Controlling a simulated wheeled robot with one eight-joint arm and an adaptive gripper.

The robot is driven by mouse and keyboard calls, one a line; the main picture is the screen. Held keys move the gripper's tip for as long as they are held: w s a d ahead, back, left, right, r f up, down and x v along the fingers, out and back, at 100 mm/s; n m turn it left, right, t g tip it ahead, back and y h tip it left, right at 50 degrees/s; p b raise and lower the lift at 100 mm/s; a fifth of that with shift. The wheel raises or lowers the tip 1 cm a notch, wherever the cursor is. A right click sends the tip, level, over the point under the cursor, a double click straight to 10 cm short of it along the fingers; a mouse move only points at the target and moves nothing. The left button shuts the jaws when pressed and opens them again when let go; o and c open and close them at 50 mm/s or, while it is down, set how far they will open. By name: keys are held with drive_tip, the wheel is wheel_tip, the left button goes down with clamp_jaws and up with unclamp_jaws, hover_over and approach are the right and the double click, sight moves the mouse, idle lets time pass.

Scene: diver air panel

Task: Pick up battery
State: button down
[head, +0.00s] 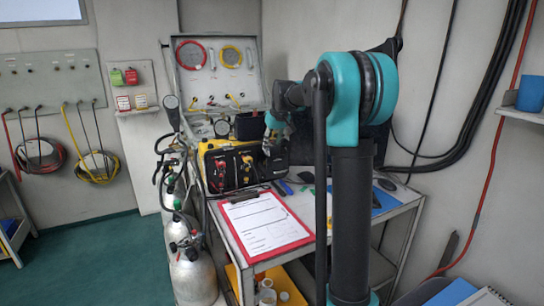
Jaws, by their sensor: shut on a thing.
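My gripper (269,146) points down at the right part of a yellow and black air panel box (231,167). It is small and dark in this view, and its fingers are hard to make out. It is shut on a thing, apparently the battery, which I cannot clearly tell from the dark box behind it. A dark block (249,126) shows just left of my teal wrist; I cannot tell whether the gripper touches it.
A red clipboard (266,224) with a paper lies at the front of the grey table (394,214). Small items and a blue mat (381,201) lie to its right. An open case (215,75) stands behind. Silver cylinders (193,275) stand at the left. My arm hides part of the table.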

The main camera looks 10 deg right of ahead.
sight(272, 144)
wheel_tip(272, 144, up, 14)
drive_tip(key=shift+f, duration=0.15)
